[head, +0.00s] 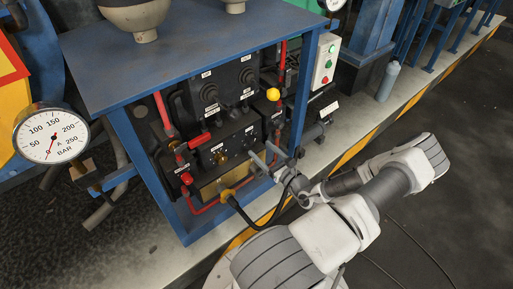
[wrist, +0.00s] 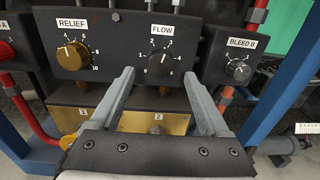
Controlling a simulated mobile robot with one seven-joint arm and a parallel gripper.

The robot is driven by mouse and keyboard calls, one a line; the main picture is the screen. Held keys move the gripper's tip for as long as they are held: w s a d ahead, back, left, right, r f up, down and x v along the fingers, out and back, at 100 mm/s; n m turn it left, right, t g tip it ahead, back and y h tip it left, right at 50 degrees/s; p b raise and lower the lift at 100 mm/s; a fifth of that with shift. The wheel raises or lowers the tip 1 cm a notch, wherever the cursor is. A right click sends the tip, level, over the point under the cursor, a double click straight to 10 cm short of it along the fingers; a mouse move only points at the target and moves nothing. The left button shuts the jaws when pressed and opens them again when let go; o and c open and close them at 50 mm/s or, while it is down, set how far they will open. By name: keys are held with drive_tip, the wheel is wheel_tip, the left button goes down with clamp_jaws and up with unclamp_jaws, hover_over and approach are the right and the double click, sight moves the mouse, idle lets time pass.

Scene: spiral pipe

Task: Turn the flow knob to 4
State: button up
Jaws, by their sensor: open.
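The flow knob (wrist: 160,63) is a small black dial on the dark panel under the FLOW label (wrist: 162,29), with a numbered scale around it. Its pointer is too small to read surely. My gripper (wrist: 159,78) is open and empty, its two grey fingers pointing at the panel. The fingertips sit left and right of the flow knob and slightly below it in the wrist view, apart from it; I cannot tell the depth left to the panel. In the head view my gripper (head: 263,159) is in front of the lower panel, where it partly hides the flow knob area.
The brass relief knob (wrist: 73,56) is left of the flow knob, and the grey BLEED B knob (wrist: 239,71) is right. Brass blocks (wrist: 170,123) lie below. The blue frame post (wrist: 283,90) stands at right. A yellow knob (head: 273,95) sits higher on the rig.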

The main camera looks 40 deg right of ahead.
sight(254, 143)
drive_tip(key=shift+w+d+b, duration=0.2)
drive_tip(key=shift+w+b, duration=0.15)
drive_tip(key=shift+w, duration=1.55)
clamp_jaws()
